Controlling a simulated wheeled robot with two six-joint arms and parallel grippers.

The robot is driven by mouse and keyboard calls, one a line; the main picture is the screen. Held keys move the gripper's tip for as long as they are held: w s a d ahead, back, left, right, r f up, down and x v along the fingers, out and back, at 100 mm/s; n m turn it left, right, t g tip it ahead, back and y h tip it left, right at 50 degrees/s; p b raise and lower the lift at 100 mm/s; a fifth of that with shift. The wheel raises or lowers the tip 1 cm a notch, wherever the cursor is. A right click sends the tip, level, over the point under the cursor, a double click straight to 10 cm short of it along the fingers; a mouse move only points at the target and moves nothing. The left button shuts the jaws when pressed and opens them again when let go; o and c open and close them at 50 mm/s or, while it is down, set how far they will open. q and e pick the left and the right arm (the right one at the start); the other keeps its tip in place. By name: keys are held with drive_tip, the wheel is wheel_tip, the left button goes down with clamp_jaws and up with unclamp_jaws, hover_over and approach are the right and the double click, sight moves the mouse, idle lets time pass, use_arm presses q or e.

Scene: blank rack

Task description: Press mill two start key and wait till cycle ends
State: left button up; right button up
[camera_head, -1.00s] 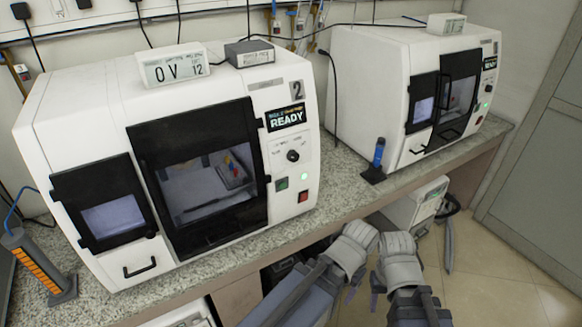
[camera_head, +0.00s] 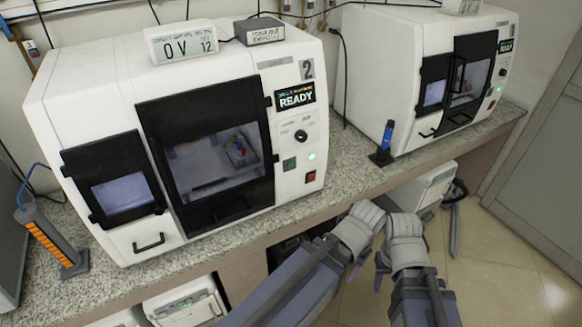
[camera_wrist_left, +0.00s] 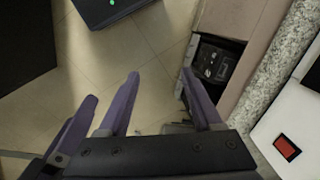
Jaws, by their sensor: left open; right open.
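Mill two (camera_head: 95,85) is the large white machine at the left, marked 2. Its display (camera_head: 296,96) reads READY and a small green light (camera_head: 311,156) is lit. On its front panel are a green key (camera_head: 289,164), a red key (camera_head: 310,177) and a dark knob (camera_head: 301,135). The red key also shows in the left wrist view (camera_wrist_left: 287,147). The mill's dark door is closed. My left gripper (camera_wrist_left: 160,85) is open and empty, with floor behind it. My right gripper (camera_head: 381,272) is open, low in front of the bench edge, away from the keys.
A second white mill (camera_head: 375,65) stands at the back right, also showing READY. A blue bottle in a stand (camera_head: 385,140) is on the granite bench (camera_head: 345,175) between them. An orange-striped holder (camera_head: 52,240) stands at the left. Floor at the right is clear.

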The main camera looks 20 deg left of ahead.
use_arm(q)
clamp_jaws()
idle(0.3)
idle(1.1)
